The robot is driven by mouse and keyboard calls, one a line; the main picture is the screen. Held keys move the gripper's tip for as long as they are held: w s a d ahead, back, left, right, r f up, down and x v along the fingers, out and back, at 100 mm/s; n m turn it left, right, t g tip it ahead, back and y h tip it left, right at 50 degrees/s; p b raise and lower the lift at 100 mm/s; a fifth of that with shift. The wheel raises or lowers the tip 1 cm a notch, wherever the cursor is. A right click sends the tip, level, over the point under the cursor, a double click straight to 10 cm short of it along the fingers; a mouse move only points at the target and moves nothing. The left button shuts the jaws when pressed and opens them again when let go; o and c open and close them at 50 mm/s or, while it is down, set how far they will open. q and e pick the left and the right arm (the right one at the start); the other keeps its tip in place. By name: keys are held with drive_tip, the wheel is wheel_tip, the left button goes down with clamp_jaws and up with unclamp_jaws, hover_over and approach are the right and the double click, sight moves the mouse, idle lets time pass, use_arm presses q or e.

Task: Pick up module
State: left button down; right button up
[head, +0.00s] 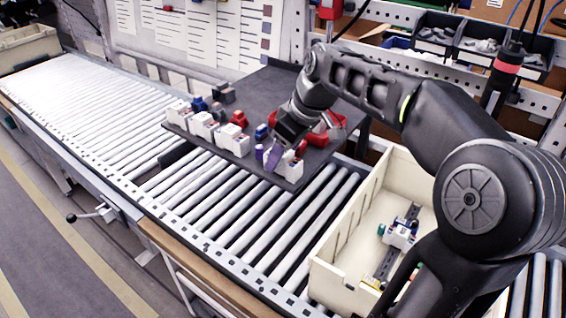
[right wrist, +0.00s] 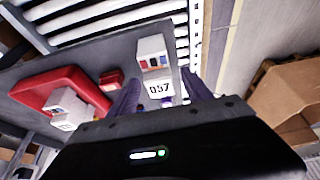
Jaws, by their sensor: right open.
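A white module (right wrist: 153,55) with the label 057 shows in the right wrist view, ahead of my right gripper (right wrist: 160,84). The gripper's two purple fingers are apart, with the module's labelled end in the gap between them. No firm contact can be made out. In the head view this white module (head: 289,164) sits at the front right corner of the dark board, and my right gripper (head: 270,157) is just over it, partly covering it. My left gripper is not in view.
Several other white modules (head: 232,139) stand along the front edge of the dark board (head: 262,88). A red tray (head: 328,134) lies behind the gripper. A cream crate (head: 345,262) holding a rail with a module (head: 401,235) stands at right. The roller conveyor (head: 80,95) is clear at left.

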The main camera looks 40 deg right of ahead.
clamp_jaws()
idle(0.6)
